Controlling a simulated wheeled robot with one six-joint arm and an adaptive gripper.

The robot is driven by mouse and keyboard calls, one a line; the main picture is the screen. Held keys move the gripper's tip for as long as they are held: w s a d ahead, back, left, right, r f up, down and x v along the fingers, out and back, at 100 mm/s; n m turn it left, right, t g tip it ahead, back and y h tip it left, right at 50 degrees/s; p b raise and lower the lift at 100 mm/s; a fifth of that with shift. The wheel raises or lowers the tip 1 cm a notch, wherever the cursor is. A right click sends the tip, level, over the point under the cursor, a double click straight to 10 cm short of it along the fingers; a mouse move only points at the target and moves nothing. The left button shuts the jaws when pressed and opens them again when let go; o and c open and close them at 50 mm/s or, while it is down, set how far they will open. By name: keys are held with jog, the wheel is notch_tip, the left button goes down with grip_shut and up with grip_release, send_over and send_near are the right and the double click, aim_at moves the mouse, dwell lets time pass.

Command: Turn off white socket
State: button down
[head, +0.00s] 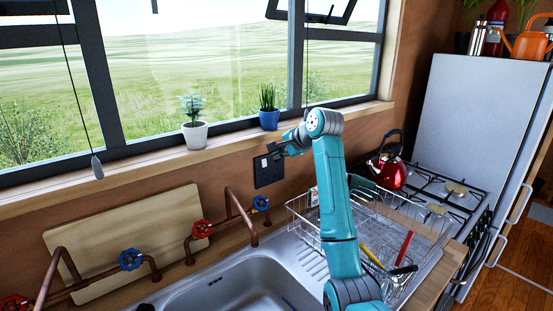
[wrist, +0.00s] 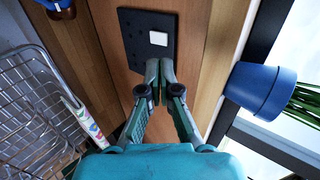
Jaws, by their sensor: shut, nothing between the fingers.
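The socket is a black plate (head: 268,172) on the wooden wall below the window sill. In the wrist view the plate (wrist: 133,35) carries a small white square switch (wrist: 158,38) near one edge and several small dark holes. My gripper (wrist: 153,66) is shut and empty, with its fingertips together over the plate's edge, close to the white switch. I cannot tell if they touch it. In the head view my gripper (head: 272,153) is at the top right of the plate, covering part of it.
A blue plant pot (head: 269,119) and a white one (head: 195,135) stand on the sill. A wire dish rack (head: 300,213) is below my arm, and the sink (head: 235,285) is to its left. Pipes with a red valve (head: 202,229) run along the wall. A red kettle (head: 388,170) is right.

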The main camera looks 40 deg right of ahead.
jog(key=s+r, duration=0.4)
jog(key=r, duration=0.2)
jog(key=shift+s+d, duration=0.1)
dwell(0.5)
